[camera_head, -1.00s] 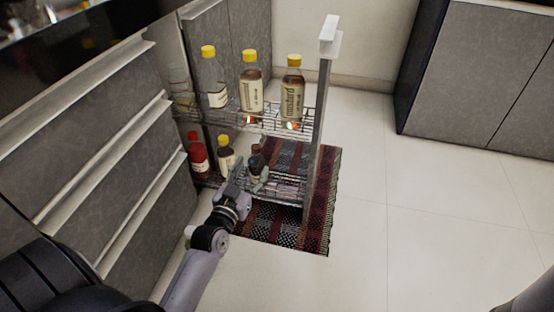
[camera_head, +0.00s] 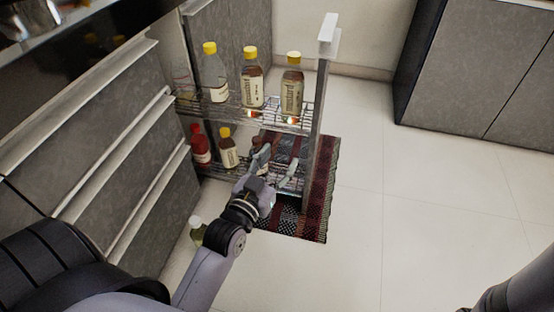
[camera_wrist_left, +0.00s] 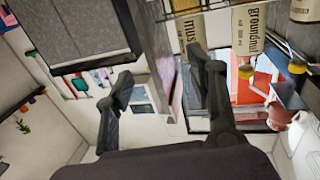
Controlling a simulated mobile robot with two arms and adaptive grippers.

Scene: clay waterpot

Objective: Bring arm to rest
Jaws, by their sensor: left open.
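My left gripper (camera_head: 274,163) is open in the head view. Its fingers are spread in front of the lower shelf of the pull-out wire rack (camera_head: 300,118). Nothing shows between its fingers. In the left wrist view the two dark fingers (camera_wrist_left: 158,80) stand apart, with rack bottles and cabinetry beyond them. My left arm (camera_head: 207,270) reaches up from the lower left. Part of my right arm (camera_head: 512,292) shows at the lower right corner; its gripper is out of the picture.
Yellow-capped bottles (camera_head: 252,78) stand on the upper shelf. A pale-capped bottle (camera_head: 197,230) is low beside my left arm. Drawers (camera_head: 100,130) line the left. Floor (camera_head: 400,210) right of the rug (camera_head: 318,190) is clear.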

